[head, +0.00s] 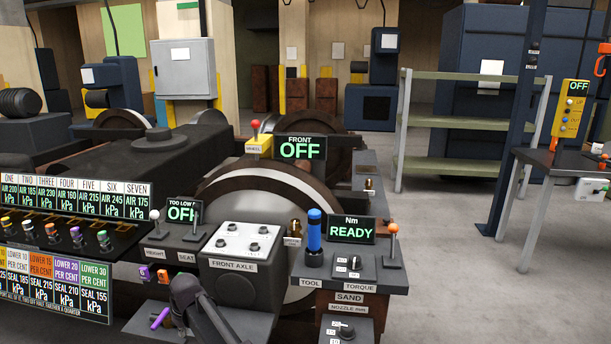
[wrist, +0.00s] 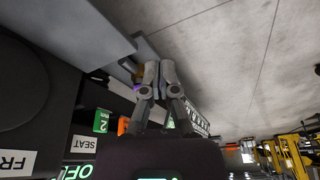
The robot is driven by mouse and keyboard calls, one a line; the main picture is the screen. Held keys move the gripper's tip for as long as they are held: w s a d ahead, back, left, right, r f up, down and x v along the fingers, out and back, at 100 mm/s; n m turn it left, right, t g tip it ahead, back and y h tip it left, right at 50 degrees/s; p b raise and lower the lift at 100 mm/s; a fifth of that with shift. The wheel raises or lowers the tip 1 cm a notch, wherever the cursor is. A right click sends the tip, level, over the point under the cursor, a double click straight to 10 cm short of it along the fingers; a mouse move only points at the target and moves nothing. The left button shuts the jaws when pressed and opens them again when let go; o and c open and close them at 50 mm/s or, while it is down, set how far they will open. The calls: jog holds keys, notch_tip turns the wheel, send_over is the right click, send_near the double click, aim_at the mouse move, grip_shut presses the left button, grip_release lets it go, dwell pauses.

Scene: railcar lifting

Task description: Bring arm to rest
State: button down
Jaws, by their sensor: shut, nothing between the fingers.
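My gripper (wrist: 157,68) shows in the wrist view with its two grey fingers together and nothing between them. In the head view a dark part of my arm (head: 194,302) is low in the picture, in front of the FRONT AXLE box (head: 234,250). A purple piece (head: 160,318) lies just left of it. In the wrist view the fingers are beside the console's dark edge, with the SEAT label (wrist: 80,143) and a green tag (wrist: 101,121) to their left. I cannot tell whether the fingers touch anything.
A console holds a blue tool (head: 314,238), an orange-knobbed lever (head: 393,241) and a READY display (head: 351,229). A rack of coloured valves (head: 55,234) stands left. A wheel (head: 275,190) is behind. Open floor (head: 455,270) lies to the right, before a table (head: 560,163).

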jog(key=d+m+h, duration=0.2)
jog(key=d+m, duration=0.4)
jog(key=d, duration=2.3)
jog(key=s+d+m+g, duration=0.1)
jog(key=s+d+m, duration=0.1)
jog(key=s+d, duration=0.35)
jog(key=s+d+m, duration=0.1)
jog(key=s+d, duration=0.1)
jog(key=d, duration=0.7)
jog(key=s+d+m+g, duration=0.15)
jog(key=s+d, duration=0.25)
jog(key=d, duration=0.4)
notch_tip(320, 180, up, 28)
jog(key=p, duration=2.9)
jog(key=shift+m+t+h, duration=0.4)
jog(key=shift+m+t, duration=0.05)
jog(key=shift+s+d+r, duration=0.1)
